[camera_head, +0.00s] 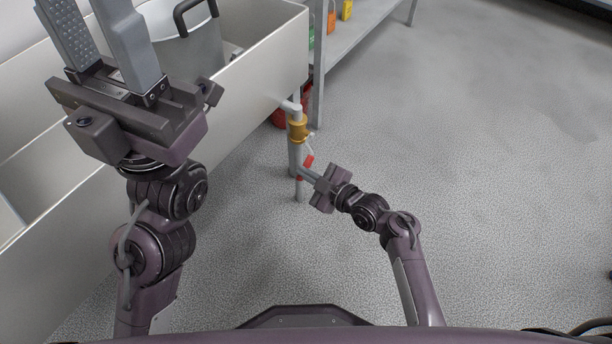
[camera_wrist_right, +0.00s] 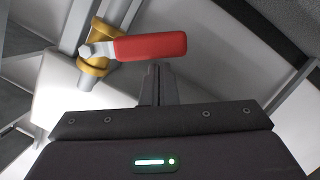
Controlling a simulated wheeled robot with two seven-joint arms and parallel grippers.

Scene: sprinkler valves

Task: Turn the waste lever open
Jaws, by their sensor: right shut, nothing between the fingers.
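The waste lever has a red handle (camera_head: 308,160) and sits on a brass valve (camera_head: 297,129) on the vertical drain pipe beside the sink's end. In the right wrist view, the red handle (camera_wrist_right: 150,46) reaches to the right from the brass body (camera_wrist_right: 96,58), at an angle to the pipe. My right gripper (camera_head: 303,173) is shut and empty, close by the handle; its fingertips (camera_wrist_right: 158,68) appear just below the handle in the wrist view. I cannot tell whether they touch. My left gripper (camera_head: 94,25) is open and empty, raised in front of the sink.
A long metal sink (camera_head: 265,75) fills the left, with a large pot (camera_head: 190,50) in it. A red container (camera_head: 278,118) stands behind the pipe. A shelf (camera_head: 350,35) with coloured bottles is at the back. The floor to the right is clear.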

